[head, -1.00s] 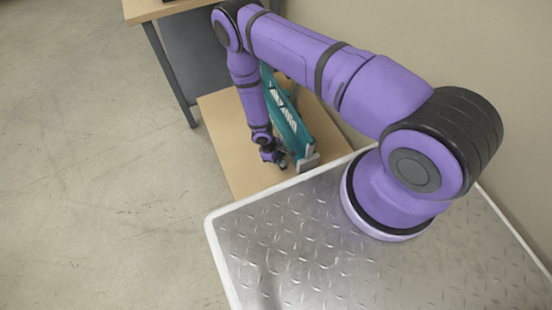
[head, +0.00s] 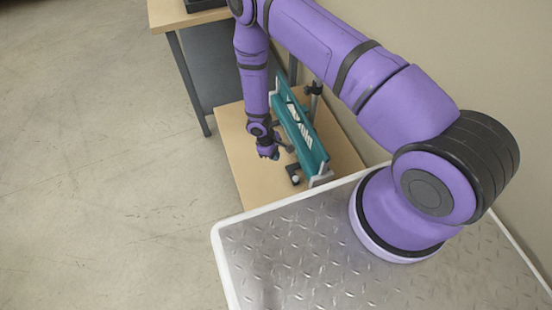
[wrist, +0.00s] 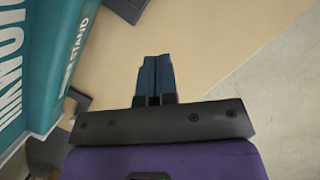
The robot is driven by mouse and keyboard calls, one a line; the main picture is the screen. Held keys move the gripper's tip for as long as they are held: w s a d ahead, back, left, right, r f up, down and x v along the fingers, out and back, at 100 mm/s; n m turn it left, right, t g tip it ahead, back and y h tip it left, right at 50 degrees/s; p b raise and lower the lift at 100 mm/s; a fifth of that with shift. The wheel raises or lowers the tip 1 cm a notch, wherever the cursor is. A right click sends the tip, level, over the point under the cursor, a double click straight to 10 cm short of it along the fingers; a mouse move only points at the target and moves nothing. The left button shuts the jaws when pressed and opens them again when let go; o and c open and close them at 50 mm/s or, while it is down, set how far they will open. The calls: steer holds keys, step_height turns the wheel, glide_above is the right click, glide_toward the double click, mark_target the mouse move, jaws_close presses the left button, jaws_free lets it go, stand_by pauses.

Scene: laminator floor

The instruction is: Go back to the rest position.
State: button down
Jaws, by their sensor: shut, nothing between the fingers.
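My gripper (wrist: 155,78) shows in the wrist view with its two blue-grey fingers together and nothing between them. In the head view my gripper (head: 275,156) hangs at the end of my purple arm, over the light wooden table and to the left of a teal stand. Whether it touches anything is hard to tell in the head view.
The teal stand (head: 302,135) with white lettering is close to my gripper; it also shows in the wrist view (wrist: 40,50). A small black piece (head: 293,174) is by its base. The wooden table (head: 235,160) has bare room on the left. A second table (head: 180,17) stands behind.

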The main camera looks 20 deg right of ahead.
steer(key=shift+w+r, duration=0.1)
steer(key=shift+r, duration=0.2)
steer(key=w+d+r+m+t, duration=0.1)
steer(key=w+r, duration=0.4)
steer(key=r, duration=0.6)
steer(key=w+d+r+m+t, duration=0.1)
steer(key=w+r, duration=0.3)
steer(key=r, duration=0.8)
steer(key=s+d+r+m+t, duration=0.1)
steer(key=d+r+m, duration=0.1)
steer(key=r, duration=0.9)
steer(key=d+r+m, duration=0.1)
steer(key=d+r, duration=0.1)
steer(key=r, duration=0.9)
steer(key=s+d+r+m+t+y, duration=0.1)
steer(key=s+d+r, duration=0.1)
steer(key=s+r, duration=0.55)
steer(key=s+d+r+m+t, duration=0.15)
steer(key=s+r, duration=0.35)
steer(key=r, duration=0.5)
steer(key=s+r+m+t, duration=0.1)
steer(key=s+r, duration=0.2)
steer(key=s, duration=0.5)
steer(key=s+d+r+m+t+y, duration=0.1)
steer(key=s+r, duration=0.3)
steer(key=s, duration=0.5)
steer(key=shift+s+r+y, duration=0.15)
steer(key=shift+s+y, duration=0.15)
